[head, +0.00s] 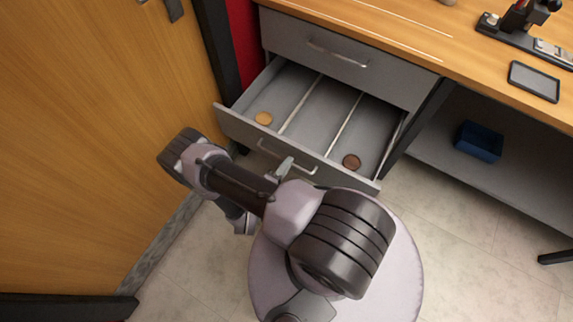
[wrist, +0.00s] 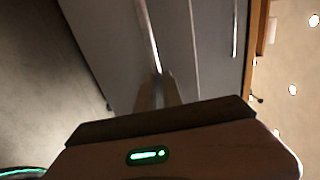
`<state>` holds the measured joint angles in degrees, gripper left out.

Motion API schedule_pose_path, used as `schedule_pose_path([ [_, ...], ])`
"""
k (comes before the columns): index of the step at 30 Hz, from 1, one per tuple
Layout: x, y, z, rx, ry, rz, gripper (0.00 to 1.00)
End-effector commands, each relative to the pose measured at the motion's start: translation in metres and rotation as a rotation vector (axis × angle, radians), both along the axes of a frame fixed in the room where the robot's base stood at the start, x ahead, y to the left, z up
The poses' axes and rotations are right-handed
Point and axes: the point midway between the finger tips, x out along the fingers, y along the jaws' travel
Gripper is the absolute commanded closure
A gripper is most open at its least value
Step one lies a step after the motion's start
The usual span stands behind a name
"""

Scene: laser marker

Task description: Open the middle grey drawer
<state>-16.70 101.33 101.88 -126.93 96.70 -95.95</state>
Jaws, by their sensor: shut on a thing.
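The middle grey drawer (head: 297,125) is pulled well out below the closed top drawer (head: 343,57) in the head view. Inside it are two thin dividers, a yellowish disc (head: 264,119) at the left and a brown disc (head: 352,161) at the front right. My gripper (head: 284,168) is at the drawer's front, shut on its metal bar handle (head: 303,166). In the wrist view my gripper's fingers (wrist: 158,92) meet the bar handle (wrist: 155,40), and the other drawer's handle (wrist: 234,35) is apart to the right. My fingertips are small and partly hidden in the head view.
The wooden desktop (head: 400,40) carries a black device and a dark pad (head: 534,81). A blue box (head: 479,142) sits on the grey shelf at the right. A wooden door (head: 90,120) stands close at the left. Bare floor tiles (head: 470,230) lie at the right.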

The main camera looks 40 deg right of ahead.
Motion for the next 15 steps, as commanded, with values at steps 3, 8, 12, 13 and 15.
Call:
schedule_pose_path([
  [3, 0.0007, 0.0003, 0.0002, 0.0, -0.001, 0.001, 0.83],
  [8, 0.0005, 0.0002, 0.0001, 0.0, -0.001, 0.001, 0.68],
  [12, 0.0003, 0.0001, 0.0001, 0.0, -0.001, 0.0, 0.68],
  [13, 0.0003, 0.0001, 0.0001, 0.0, -0.001, 0.0, 0.68],
  [15, 0.0, 0.002, 0.0008, 0.0, 0.0, 0.002, 0.68],
])
